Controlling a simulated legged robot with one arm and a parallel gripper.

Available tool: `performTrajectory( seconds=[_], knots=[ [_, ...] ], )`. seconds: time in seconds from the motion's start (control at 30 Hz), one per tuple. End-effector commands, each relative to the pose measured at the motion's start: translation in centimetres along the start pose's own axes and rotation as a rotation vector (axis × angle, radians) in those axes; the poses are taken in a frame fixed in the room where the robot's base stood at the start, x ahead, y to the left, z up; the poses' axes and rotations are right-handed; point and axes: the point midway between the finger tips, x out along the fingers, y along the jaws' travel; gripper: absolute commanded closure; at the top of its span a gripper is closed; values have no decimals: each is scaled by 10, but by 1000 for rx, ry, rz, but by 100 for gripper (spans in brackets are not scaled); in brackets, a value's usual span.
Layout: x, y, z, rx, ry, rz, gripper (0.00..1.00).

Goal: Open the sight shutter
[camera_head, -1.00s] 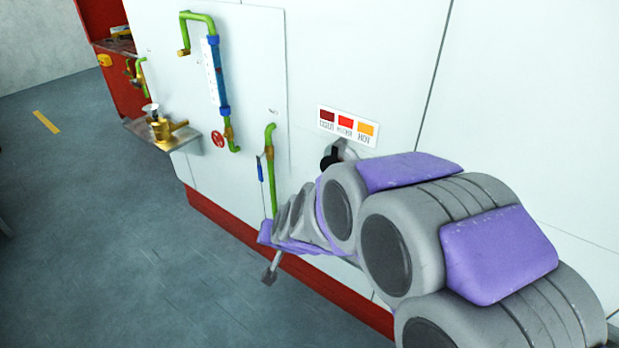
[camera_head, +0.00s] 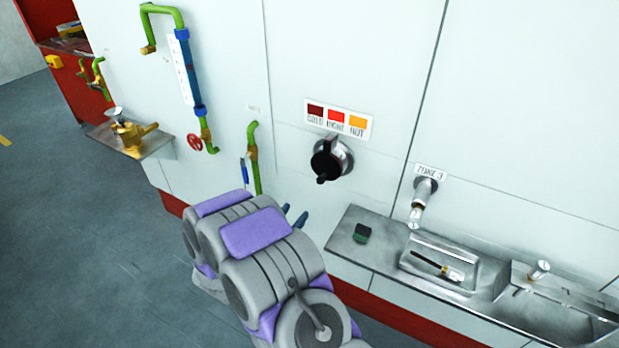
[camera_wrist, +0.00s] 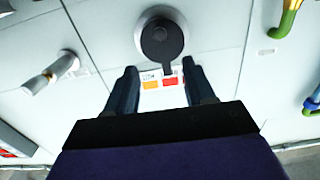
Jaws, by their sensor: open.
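The sight shutter (camera_head: 328,160) is a round black cover on a silver ring fitting on the white wall, just below a colour label. It covers the middle of the fitting. In the wrist view the black disc (camera_wrist: 161,38) is at the top centre, with a narrow tab reaching toward the label. My gripper (camera_head: 294,215) is below and left of the shutter in the head view, mostly hidden behind my arm. In the wrist view its two dark fingers (camera_wrist: 162,82) are spread apart and empty, with the label seen between them, apart from the shutter.
The label (camera_head: 338,119) has dark red, red and orange patches. A fitting marked ZONE 3 (camera_head: 424,194) sticks out at the right above a metal shelf (camera_head: 345,240) with a green-black block (camera_head: 362,233). Green piping, a sight tube (camera_head: 183,68) and a brass valve (camera_head: 131,134) are at the left.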

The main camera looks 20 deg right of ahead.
Motion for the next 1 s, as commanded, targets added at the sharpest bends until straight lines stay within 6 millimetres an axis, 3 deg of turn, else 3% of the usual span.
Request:
performTrajectory(
  seconds=[0.27,1.0],
  knots=[
    [14,-1,-1,-12,27,10,46],
    [133,1,-3,-11,27,11,46]
  ],
)
